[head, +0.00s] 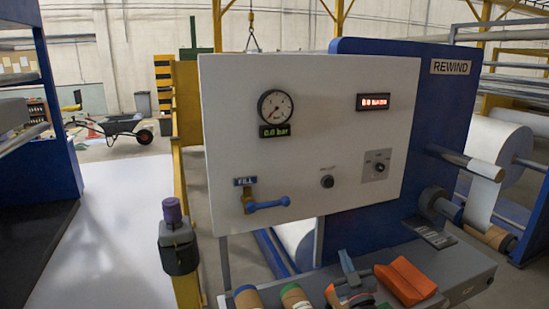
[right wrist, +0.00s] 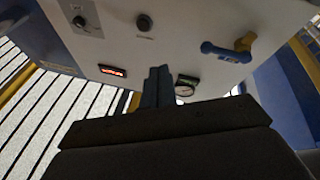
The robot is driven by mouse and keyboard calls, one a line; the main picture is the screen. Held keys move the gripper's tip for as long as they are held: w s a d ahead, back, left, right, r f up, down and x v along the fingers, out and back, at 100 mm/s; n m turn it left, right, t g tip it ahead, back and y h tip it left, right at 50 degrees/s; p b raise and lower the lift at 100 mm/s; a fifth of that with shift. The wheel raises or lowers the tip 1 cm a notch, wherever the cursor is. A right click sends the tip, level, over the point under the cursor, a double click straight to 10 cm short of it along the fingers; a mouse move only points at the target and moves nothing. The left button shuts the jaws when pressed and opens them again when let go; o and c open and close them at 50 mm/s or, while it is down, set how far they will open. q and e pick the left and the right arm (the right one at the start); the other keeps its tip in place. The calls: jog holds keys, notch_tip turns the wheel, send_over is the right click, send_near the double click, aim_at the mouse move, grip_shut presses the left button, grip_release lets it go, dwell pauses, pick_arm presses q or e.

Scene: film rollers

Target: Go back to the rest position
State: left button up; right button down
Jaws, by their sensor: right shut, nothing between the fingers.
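My right gripper (head: 346,258) shows low in the head view, in front of the bench and below the white control panel (head: 310,120). Its two blue-grey fingers point up and are pressed together. In the right wrist view the fingers (right wrist: 157,75) are shut and empty, with the panel seen upside down beyond them. The panel carries a round gauge (head: 275,107) with a 0.0 bar readout, a FILL valve with a blue lever (head: 268,204) lying level, a red display (head: 373,101) and a knob (head: 377,164). My left gripper is not in view.
A grey bench (head: 470,268) holds an orange wedge-shaped thing (head: 405,278) and several rolls with coloured ends, close to my right gripper. The blue REWIND frame (head: 440,115) stands behind the panel. A yellow post (head: 182,230) stands left; white web (head: 110,215) lies beyond it.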

jog(key=s+a+f+m+g+h, duration=0.1)
jog(key=s+a+f+g, duration=0.1)
jog(key=s+f+g, duration=1.2)
jog(key=s+d+f+m+g+h, duration=0.1)
jog(key=s+f, duration=0.2)
jog(key=s, duration=0.6)
jog(key=s+d+f+m+g+h, duration=0.15)
jog(key=s+f, duration=0.25)
jog(key=s, duration=0.5)
jog(key=s+d+f+m+g+h, duration=0.1)
jog(key=s+f, duration=0.2)
jog(key=s, duration=0.5)
notch_tip(320, 180, down, 30)
jog(key=w+a+g+b, duration=0.1)
jog(key=a+g+b, duration=0.1)
jog(key=b, duration=0.1)
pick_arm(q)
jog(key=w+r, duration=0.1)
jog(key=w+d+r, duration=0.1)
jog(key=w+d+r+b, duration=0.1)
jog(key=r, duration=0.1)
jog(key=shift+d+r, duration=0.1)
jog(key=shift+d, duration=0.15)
pick_arm(e)
jog(key=s+f, duration=0.4)
jog(key=f, duration=0.7)
jog(key=s+f, duration=0.3)
jog(key=f, duration=0.8)
jog(key=shift+s+f+n+y, duration=0.35)
jog(key=shift+s, duration=0.05)
